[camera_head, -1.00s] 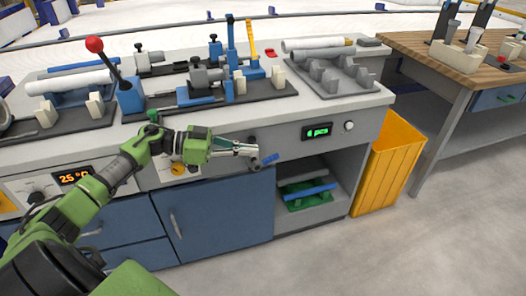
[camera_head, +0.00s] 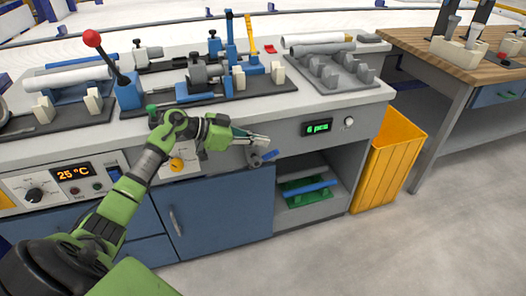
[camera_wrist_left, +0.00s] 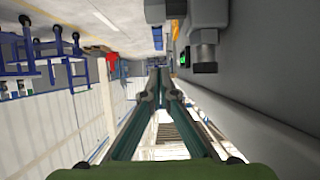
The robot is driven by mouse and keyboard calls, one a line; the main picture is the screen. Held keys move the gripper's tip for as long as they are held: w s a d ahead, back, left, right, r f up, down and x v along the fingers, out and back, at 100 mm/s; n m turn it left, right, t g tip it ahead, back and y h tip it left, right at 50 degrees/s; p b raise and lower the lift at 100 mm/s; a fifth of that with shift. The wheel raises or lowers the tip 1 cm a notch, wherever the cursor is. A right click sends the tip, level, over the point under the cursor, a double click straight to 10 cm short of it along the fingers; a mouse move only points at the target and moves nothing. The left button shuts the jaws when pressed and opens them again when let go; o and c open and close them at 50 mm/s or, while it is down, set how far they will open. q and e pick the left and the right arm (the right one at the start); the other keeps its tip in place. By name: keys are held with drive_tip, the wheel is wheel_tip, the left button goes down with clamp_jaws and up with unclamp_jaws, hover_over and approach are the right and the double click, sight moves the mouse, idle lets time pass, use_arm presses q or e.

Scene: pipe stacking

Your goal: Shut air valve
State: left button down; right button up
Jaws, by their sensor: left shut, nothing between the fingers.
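My left gripper (camera_head: 266,139) is shut and empty, just above the valve in the head view. In the left wrist view the shut fingers (camera_wrist_left: 163,76) point forward, with the valve's grey body (camera_wrist_left: 204,50) up and to the right of them. Whether the fingers touch the valve cannot be told. My right gripper does not show.
An open shelf (camera_head: 310,203) lies lower right. A yellow bin (camera_head: 387,165) stands beside the bench. The floor in front is clear.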

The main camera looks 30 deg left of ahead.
sight(275, 151)
use_arm(q)
drive_tip(key=shift+w+d+f+b, duration=0.15)
drive_tip(key=shift+w+f+b, duration=0.05)
drive_tip(key=shift+f, duration=0.7)
drive_tip(key=shift+w+d+f+b, duration=0.1)
drive_tip(key=shift+w+f+b, duration=0.1)
drive_tip(key=shift+f, duration=0.7)
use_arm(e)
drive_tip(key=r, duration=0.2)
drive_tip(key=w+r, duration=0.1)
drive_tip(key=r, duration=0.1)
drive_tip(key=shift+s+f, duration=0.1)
